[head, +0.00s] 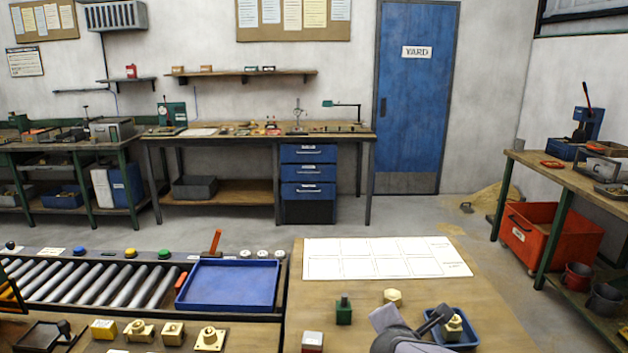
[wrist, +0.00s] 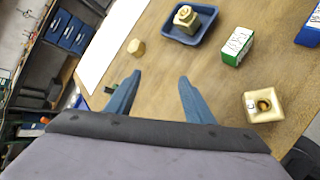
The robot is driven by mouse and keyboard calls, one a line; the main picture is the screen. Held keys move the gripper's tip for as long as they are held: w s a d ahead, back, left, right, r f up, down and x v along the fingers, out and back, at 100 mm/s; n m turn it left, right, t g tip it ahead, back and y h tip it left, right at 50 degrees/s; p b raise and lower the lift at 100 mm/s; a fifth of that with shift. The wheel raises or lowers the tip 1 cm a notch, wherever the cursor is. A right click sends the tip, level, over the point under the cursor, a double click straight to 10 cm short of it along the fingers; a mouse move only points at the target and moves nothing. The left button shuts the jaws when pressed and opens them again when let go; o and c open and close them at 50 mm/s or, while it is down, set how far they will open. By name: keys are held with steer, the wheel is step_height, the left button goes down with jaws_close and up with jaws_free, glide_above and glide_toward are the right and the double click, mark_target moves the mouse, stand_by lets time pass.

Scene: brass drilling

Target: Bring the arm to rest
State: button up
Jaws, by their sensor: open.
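My gripper (head: 436,318) is at the lower right of the head view, above the wooden bench and in front of part of a small blue tray (head: 470,328). In the wrist view its two blue-grey fingers (wrist: 160,79) are spread apart, with only bare bench top showing between them. A brass fitting (head: 453,328) sits in the small blue tray, and the wrist view shows this fitting (wrist: 186,17) too. A brass hex piece (head: 393,296) lies on the bench apart from the fingers.
A green block (head: 344,310) and a small box (head: 312,342) stand left of my gripper. A white gridded sheet (head: 385,258) lies behind. A roller conveyor (head: 90,283) and a large blue tray (head: 230,285) are at left. The wrist view shows a green-and-white box (wrist: 237,46) and a holed brass block (wrist: 263,105).

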steer(key=s+d+r+m+g+p, duration=0.1)
steer(key=s+r+m+g+p, duration=0.15)
steer(key=s+m+p, duration=0.35)
steer(key=s+d+r+m+g+p, duration=0.2)
steer(key=s+m+g+p, duration=0.1)
steer(key=s+m+p, duration=0.25)
steer(key=s+a+r+m+g+y+p, duration=0.3)
steer(key=s+a+r+m+g+p, duration=0.1)
steer(key=s+m+p, duration=0.6)
steer(key=shift+s+a+r+y, duration=0.15)
steer(key=shift+a+r+y, duration=0.15)
steer(key=shift+a+r, duration=0.45)
